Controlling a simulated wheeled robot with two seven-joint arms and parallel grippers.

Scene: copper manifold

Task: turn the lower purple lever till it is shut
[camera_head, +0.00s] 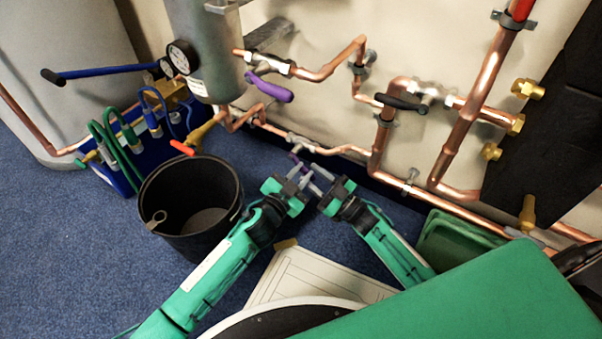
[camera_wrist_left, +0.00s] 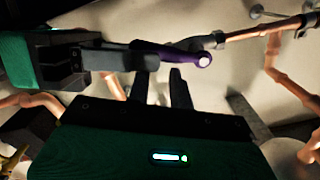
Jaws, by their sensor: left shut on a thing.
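The lower purple lever (camera_head: 294,157) shows in the head view at a valve on the lower copper pipe, partly hidden by grippers. In the left wrist view the purple lever (camera_wrist_left: 188,55) runs across the top middle, its valve to the right. My left gripper (camera_head: 299,174) is shut on the lower purple lever, with its fingers (camera_wrist_left: 162,80) reaching up to it. My right gripper (camera_head: 316,178) is close beside it in the head view. In the left wrist view my right gripper's fingers (camera_wrist_left: 125,59) overlap the lever's left part; whether they grip it is unclear.
The upper purple lever (camera_head: 270,88) sits above, near the grey tank (camera_head: 210,50). A black bucket (camera_head: 168,210) stands left of my left gripper. Copper pipes (camera_head: 378,150) run along the wall. A black lever (camera_head: 402,103) and a green crate (camera_head: 455,240) are to the right.

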